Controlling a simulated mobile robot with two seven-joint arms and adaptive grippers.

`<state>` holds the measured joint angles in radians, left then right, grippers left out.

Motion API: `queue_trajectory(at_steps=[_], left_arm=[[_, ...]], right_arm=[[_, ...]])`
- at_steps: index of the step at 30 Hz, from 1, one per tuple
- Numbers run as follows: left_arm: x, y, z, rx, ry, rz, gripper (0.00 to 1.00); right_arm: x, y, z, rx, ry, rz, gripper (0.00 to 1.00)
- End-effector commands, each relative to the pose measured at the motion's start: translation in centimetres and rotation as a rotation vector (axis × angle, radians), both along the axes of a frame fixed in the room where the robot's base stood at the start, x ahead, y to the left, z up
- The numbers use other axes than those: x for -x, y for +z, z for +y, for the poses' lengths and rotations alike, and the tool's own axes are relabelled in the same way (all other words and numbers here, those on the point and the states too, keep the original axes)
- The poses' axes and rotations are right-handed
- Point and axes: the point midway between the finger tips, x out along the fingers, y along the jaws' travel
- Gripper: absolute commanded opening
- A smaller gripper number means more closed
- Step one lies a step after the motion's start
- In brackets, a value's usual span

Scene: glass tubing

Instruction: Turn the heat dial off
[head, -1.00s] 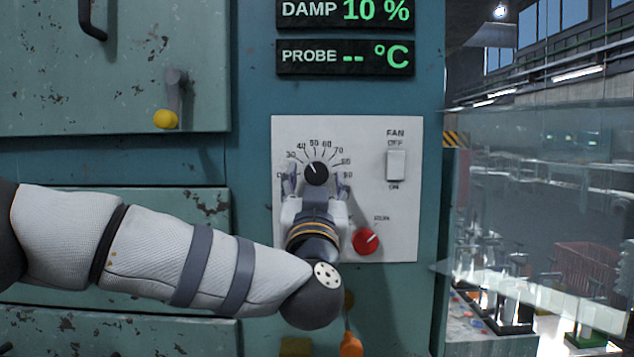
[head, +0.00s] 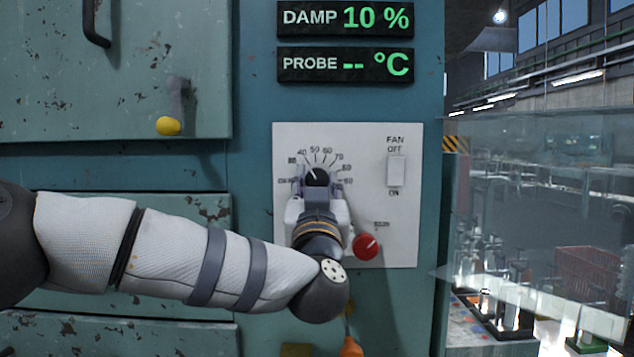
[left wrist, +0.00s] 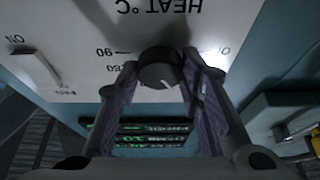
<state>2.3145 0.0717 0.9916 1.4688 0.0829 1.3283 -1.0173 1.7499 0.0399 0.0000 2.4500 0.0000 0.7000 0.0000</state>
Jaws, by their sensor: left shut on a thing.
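The heat dial (head: 317,176) is a round black knob with a white pointer line, on a white control panel (head: 350,135). Its pointer leans up and left, near the 30 to 40 marks. My left gripper (head: 318,188) is shut on the dial, one finger on each side, and covers the lower part of the scale. In the left wrist view the dial (left wrist: 159,69) sits between the tips of the two fingers (left wrist: 162,80), under upside-down HEAT °C lettering. My right gripper is not in view.
A white fan switch (head: 396,170) and a red knob (head: 366,246) sit on the panel's right side. Displays above read DAMP 10 % (head: 345,18) and PROBE -- °C (head: 345,65). A yellow-tipped lever (head: 168,126) is at upper left. An orange-ended pull (head: 350,347) hangs below.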

Motion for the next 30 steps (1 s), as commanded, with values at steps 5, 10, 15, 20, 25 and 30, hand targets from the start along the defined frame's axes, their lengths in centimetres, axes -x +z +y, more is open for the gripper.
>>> queue_trajectory(at_steps=[5,10,15,20,25,30], left_arm=[[0.4,0.8,-0.2,0.109,-0.001,-0.008,0.06],[0.3,0.5,-0.3,0.265,-0.001,-0.005,0.06],[0.1,0.1,-0.3,0.429,-0.001,0.001,0.06],[0.0,0.0,-0.3,0.581,-0.001,0.001,0.06],[0.0,0.1,-0.4,0.734,-0.002,0.002,0.06],[0.0,0.1,-0.5,0.866,-0.002,0.003,0.06]], right_arm=[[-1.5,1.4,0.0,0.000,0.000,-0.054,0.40],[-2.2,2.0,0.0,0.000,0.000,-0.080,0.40],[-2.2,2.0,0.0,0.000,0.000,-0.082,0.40],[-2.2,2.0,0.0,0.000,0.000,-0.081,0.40],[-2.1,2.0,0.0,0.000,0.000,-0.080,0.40],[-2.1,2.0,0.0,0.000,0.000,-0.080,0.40]])
